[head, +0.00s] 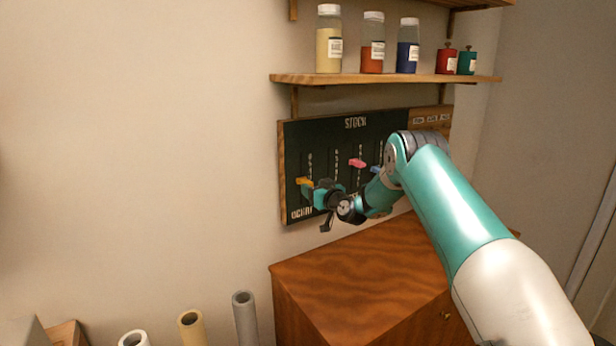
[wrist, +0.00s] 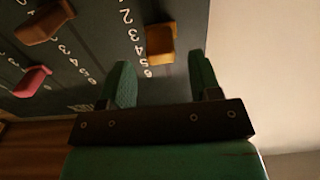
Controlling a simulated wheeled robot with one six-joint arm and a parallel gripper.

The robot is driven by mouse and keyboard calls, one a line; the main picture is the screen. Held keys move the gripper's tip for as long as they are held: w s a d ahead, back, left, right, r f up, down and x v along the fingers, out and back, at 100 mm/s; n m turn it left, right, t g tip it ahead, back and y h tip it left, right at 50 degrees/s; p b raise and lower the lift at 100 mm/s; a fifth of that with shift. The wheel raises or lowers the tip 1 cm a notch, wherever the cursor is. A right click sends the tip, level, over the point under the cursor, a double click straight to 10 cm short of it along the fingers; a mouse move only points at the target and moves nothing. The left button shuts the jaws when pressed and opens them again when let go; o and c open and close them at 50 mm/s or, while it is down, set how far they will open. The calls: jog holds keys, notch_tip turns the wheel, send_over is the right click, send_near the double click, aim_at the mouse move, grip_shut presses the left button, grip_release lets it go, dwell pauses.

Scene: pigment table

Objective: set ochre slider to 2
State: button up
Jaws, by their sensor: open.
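The ochre slider's orange knob (head: 304,181) stands in the lower half of the leftmost slot on the dark stock board (head: 331,133). In the wrist view the knob (wrist: 160,42) is near the printed 4 and 5, but the exact mark is unclear. My gripper (head: 321,204) is at the board's lower left, just right of and below the knob. In the wrist view my gripper (wrist: 160,66) has its two green fingers apart. The knob appears in front of the gap between them, closer to the right finger; contact is not visible.
A pink knob (head: 357,162) and a blue knob (head: 376,170) sit to the right. A brown knob (wrist: 45,24) shows in the wrist view. A shelf (head: 300,79) with jars is above, a wooden cabinet (head: 345,275) below. The wall left of the board is clear.

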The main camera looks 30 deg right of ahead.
aim_at(308, 182)
jog(key=shift+w+a+p, duration=0.1)
jog(key=shift+w+p, duration=0.5)
jog(key=shift+w, duration=1.45)
